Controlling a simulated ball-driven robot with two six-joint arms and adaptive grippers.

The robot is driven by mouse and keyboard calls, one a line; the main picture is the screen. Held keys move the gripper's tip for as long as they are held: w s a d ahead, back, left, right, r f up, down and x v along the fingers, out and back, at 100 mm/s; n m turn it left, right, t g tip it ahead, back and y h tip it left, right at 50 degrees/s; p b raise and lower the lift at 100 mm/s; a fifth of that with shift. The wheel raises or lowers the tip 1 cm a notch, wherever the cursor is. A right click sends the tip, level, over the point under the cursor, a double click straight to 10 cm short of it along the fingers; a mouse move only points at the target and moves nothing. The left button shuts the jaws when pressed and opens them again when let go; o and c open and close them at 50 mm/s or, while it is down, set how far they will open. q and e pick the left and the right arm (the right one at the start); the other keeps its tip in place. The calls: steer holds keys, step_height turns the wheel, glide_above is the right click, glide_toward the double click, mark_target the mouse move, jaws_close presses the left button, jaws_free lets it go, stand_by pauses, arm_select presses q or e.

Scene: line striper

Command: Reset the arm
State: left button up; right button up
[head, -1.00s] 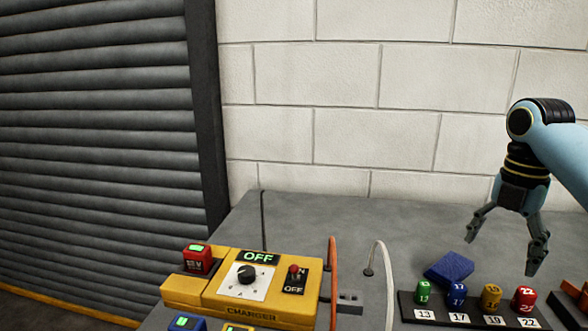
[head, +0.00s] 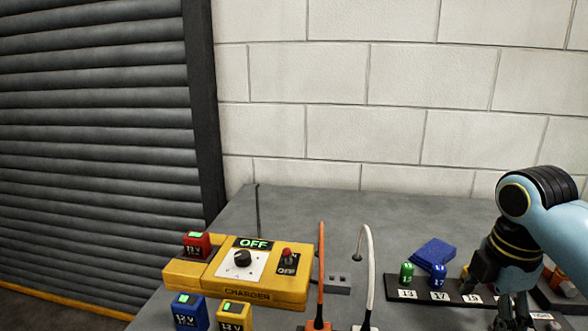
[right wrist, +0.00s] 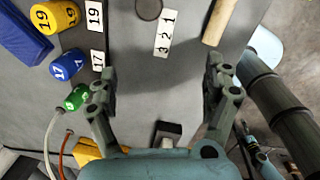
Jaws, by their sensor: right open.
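My right gripper (right wrist: 165,100) is open and empty, with bare grey table between its fingers in the right wrist view. In the head view the right arm comes in from the right, and the gripper hangs in front of the right end of the black socket rack (head: 393,282), hiding part of it. A green socket (head: 406,273) and a blue socket (head: 438,275) stand in the rack behind their number labels. A yellow socket marked 19 (right wrist: 54,15) shows in the right wrist view. My left gripper is in neither view.
A yellow charger (head: 260,292) reading OFF sits on the table, with red (head: 196,245), blue (head: 190,312) and yellow (head: 234,315) batteries around it. Orange (head: 321,270) and white (head: 369,270) cables rise beside it. A blue block (head: 433,253) lies behind the rack. A label strip marked 1, 2, 3 (right wrist: 165,34) lies ahead of the gripper.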

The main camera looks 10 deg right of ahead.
steer(key=s+a+m+t, duration=0.1)
steer(key=s+a+m, duration=0.3)
steer(key=s+m, duration=0.45)
steer(key=s+a+m+t, duration=0.2)
steer(key=s+a+m, duration=0.2)
steer(key=s+m, duration=0.5)
steer(key=s+d+f+n+g+b, duration=0.1)
steer(key=s+f+b, duration=0.15)
steer(key=f, duration=1.45)
steer(key=s+d+f+g+b, duration=0.15)
steer(key=f+b, duration=0.25)
steer(key=f, duration=1.2)
steer(key=s+d+f+b, duration=0.1)
steer(key=s+f+b, duration=0.3)
steer(key=s+f, duration=1.3)
step_height(320, 180, down, 3)
steer(key=shift+s, duration=0.2)
